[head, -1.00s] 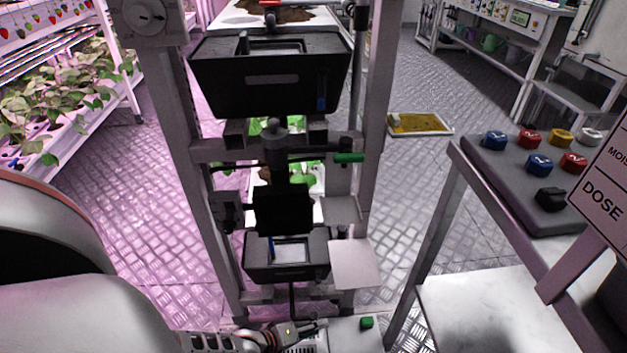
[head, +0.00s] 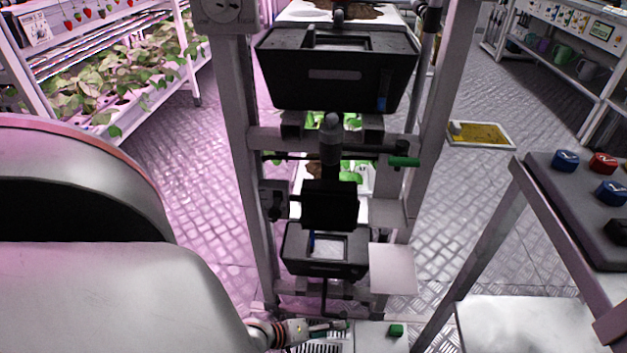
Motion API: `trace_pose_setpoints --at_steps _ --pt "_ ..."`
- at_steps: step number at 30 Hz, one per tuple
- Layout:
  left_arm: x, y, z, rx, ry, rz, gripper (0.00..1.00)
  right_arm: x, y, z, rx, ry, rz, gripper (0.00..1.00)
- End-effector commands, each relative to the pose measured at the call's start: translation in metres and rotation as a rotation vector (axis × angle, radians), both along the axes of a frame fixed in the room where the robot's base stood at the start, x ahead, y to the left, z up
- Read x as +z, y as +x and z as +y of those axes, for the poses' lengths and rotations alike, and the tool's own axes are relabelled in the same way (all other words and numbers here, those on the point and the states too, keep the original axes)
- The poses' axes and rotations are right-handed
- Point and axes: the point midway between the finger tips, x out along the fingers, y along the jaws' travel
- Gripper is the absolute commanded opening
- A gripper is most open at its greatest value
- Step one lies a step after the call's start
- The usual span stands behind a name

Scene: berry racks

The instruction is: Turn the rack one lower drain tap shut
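A tap with a green handle (head: 404,161) sits at mid-height on the right of the rack frame, at the end of a dark horizontal pipe. The handle lies roughly level, pointing right. I cannot tell for sure whether this is the lower drain tap. My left gripper (head: 335,327) is low at the bottom of the view, in front of the rack's foot, well below that handle and apart from it. It is small and seen side-on, so its finger opening is unclear. My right gripper is not in view.
A black upper tank (head: 335,75) and a smaller lower tank (head: 325,268) hang in the rack. A pale plate (head: 393,268) juts out at right. A small green block (head: 396,330) sits on a white surface below. A bench with coloured knobs (head: 565,160) stands at right.

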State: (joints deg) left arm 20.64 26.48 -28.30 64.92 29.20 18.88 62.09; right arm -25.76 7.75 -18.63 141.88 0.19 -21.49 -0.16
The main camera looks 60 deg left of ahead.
Motion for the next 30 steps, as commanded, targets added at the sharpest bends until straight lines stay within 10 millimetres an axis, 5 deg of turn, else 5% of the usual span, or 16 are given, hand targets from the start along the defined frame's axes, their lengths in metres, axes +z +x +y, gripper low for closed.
trace_pose_setpoints --at_steps 12,30 --pt "0.029 -0.046 0.012 0.0 0.0 0.0 0.56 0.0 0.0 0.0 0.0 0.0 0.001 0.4" --pt "0.029 -0.049 0.007 -0.084 0.067 -0.006 0.56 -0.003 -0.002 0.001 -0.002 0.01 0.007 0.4"
